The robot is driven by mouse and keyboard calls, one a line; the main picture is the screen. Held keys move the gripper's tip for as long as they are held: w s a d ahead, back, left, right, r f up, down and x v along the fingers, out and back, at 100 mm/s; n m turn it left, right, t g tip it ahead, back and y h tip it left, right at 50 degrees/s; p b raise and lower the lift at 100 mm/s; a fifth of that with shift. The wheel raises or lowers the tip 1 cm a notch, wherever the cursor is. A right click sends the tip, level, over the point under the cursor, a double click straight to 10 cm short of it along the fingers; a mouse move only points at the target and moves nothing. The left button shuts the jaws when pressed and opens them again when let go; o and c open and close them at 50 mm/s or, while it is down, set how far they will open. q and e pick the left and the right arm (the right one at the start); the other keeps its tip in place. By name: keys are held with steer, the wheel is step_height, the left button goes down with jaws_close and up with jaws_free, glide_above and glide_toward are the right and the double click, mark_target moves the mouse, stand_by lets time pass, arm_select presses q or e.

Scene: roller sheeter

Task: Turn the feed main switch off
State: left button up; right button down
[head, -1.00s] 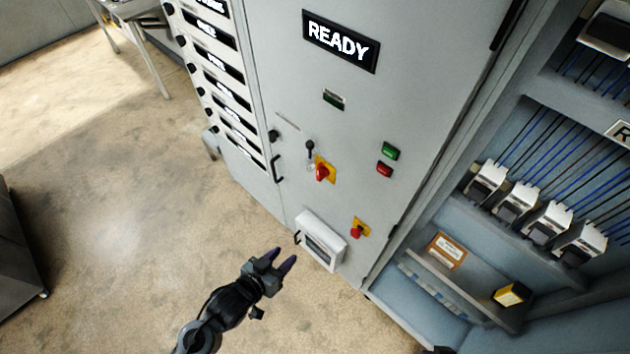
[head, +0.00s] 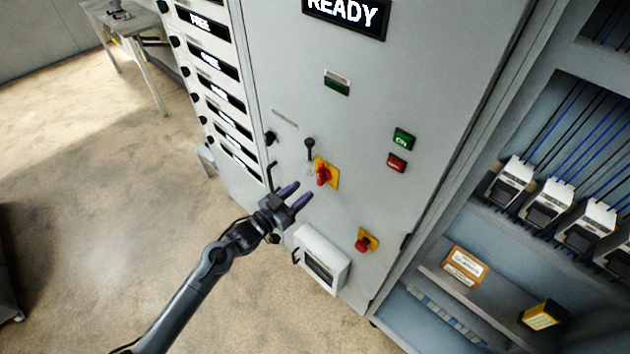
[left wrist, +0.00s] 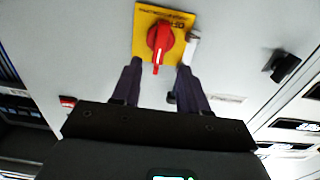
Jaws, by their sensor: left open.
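The main switch is a red rotary handle (head: 323,174) on a yellow plate (head: 333,179), set in the grey cabinet door. In the left wrist view the red handle (left wrist: 158,42) lies beyond and between my fingertips, on its yellow plate (left wrist: 176,17). My left gripper (head: 296,194) is open and empty, with dark purple fingers, just below and left of the switch in the head view. In the left wrist view its fingers (left wrist: 160,65) point toward the handle and appear apart from it. My right gripper is not in view.
A black key-like knob (head: 309,144) is just above the switch. Green (head: 403,139) and red (head: 396,162) buttons sit to the right. A red knob on yellow (head: 364,243) and a white box (head: 322,259) are below. A READY display (head: 345,10) is above.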

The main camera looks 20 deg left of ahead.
mark_target(318, 178)
arm_select(q)
steer(key=x, duration=0.6)
steer(key=shift+w+d+r, duration=0.1)
steer(key=shift+w+d, duration=0.1)
steer(key=shift+w, duration=0.15)
steer(key=shift+c, duration=0.4)
jaws_close()
